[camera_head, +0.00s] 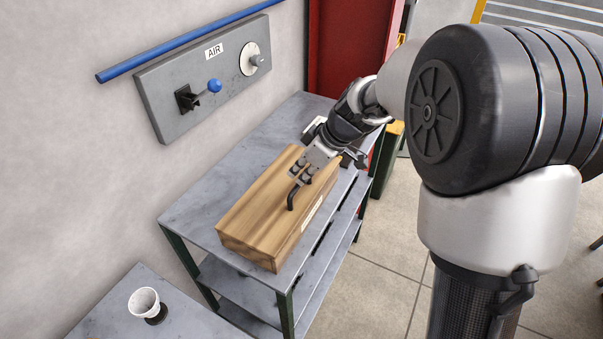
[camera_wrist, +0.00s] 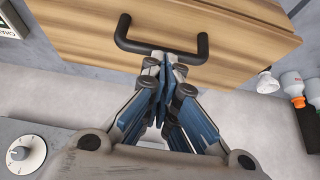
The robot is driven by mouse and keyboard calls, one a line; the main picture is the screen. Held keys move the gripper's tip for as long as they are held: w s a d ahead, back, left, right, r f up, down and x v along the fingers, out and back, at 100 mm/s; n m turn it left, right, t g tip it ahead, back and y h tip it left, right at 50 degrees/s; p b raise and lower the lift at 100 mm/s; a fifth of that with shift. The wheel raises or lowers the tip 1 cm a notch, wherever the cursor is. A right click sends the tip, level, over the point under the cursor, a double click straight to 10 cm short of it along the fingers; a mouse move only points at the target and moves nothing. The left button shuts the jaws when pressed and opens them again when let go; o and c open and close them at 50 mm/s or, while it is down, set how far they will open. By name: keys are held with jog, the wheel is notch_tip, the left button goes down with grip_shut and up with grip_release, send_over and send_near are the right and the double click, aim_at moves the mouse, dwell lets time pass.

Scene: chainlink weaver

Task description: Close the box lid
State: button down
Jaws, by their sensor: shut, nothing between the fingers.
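The wooden box (camera_head: 263,222) stands on the grey metal table in the head view. Its top looks flat, and I see no open gap under the lid (camera_head: 268,195), though my gripper covers part of it. A black bar handle (camera_head: 291,200) sits near the box's right edge. In the wrist view the wooden surface (camera_wrist: 220,25) fills the top, with the handle (camera_wrist: 122,35) near its lower edge. My gripper (camera_head: 297,178) is shut and empty, with its fingertips (camera_wrist: 165,62) close by the handle's bar. I cannot tell whether they touch it.
The grey table (camera_head: 190,212) has free room left of the box. A wall panel (camera_head: 165,95) with a blue-handled valve and a dial hangs behind. A lower table at the front left holds a white cup (camera_head: 143,302). Bottles (camera_wrist: 292,85) show at the wrist view's right.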

jog(key=r, duration=0.1)
jog(key=r+p, duration=0.2)
jog(key=r, duration=0.1)
jog(key=shift+w+a, duration=0.25)
jog(key=shift+a, duration=0.1)
jog(key=d+p+v, duration=0.1)
jog(key=v, duration=0.8)
jog(key=w+a+r+g+h+p, duration=0.1)
jog(key=w+a+g+h+p, duration=0.2)
jog(key=a+p, duration=0.65)
jog(key=shift+t, duration=0.4)
jog(key=d+f, duration=0.1)
jog(key=f, duration=0.3)
jog(key=d+f+p, duration=0.1)
jog(key=f, duration=0.3)
jog(key=d+f, duration=0.1)
jog(key=f, duration=0.3)
jog(key=shift+w+f+p, duration=0.1)
jog(key=shift+w+p, duration=0.25)
jog(key=shift+p, duration=0.05)
jog(key=shift+s+d+f, duration=0.25)
jog(key=shift+d+f, duration=0.1)
jog(key=shift+f, duration=0.1)
jog(key=shift+f, duration=0.1)
